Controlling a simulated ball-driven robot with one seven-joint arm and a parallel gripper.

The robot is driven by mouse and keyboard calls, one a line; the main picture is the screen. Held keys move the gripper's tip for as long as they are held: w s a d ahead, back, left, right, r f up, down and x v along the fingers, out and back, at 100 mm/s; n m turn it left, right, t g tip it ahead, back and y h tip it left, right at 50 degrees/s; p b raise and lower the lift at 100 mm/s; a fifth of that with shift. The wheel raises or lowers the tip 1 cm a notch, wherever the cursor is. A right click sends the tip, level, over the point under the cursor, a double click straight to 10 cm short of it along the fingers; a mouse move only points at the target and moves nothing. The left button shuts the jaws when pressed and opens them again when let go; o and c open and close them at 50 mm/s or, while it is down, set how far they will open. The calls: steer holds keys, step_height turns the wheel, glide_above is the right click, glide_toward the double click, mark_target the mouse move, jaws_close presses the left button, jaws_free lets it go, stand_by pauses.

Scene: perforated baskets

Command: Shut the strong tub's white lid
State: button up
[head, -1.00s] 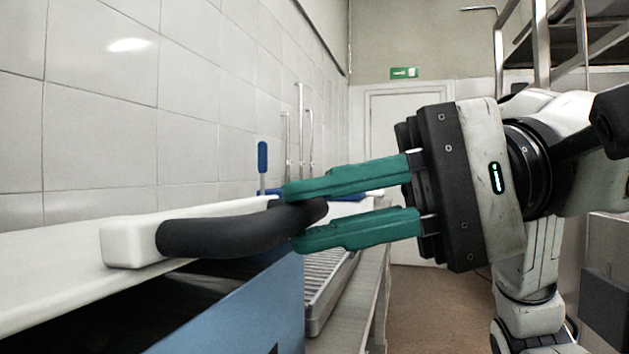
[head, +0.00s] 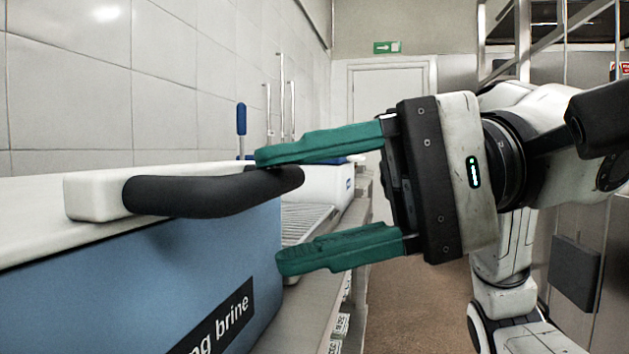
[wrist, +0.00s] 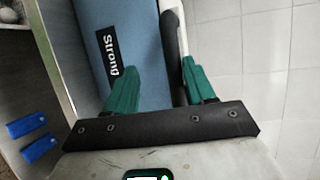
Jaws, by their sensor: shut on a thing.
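The tub (head: 225,260) is blue, with a dark label partly readable as "Strong" in the wrist view (wrist: 108,60) and "brine" in the head view. Its white lid (head: 40,215) lies flat along the top, with no dark gap visible in the part in view. A dark grey bar handle (head: 200,192) sticks out from the lid's front edge. My gripper (head: 268,207) has green fingers spread wide around the handle. The upper finger is over the handle's far end, touching or very close. The lower finger is well below it, in front of the tub, with clear space between.
A tiled wall (head: 80,90) runs along the left. Beyond the tub are a ribbed metal surface (head: 303,220) and a white container (head: 328,184) with blue on top. Blue pieces (wrist: 33,134) show at the wrist view's left. The floor (head: 400,300) to the right is open.

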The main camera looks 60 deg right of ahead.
steer(key=shift+o, duration=0.5)
steer(key=shift+f, duration=0.25)
steer(key=shift+w+r, duration=0.1)
steer(key=shift+r, duration=0.05)
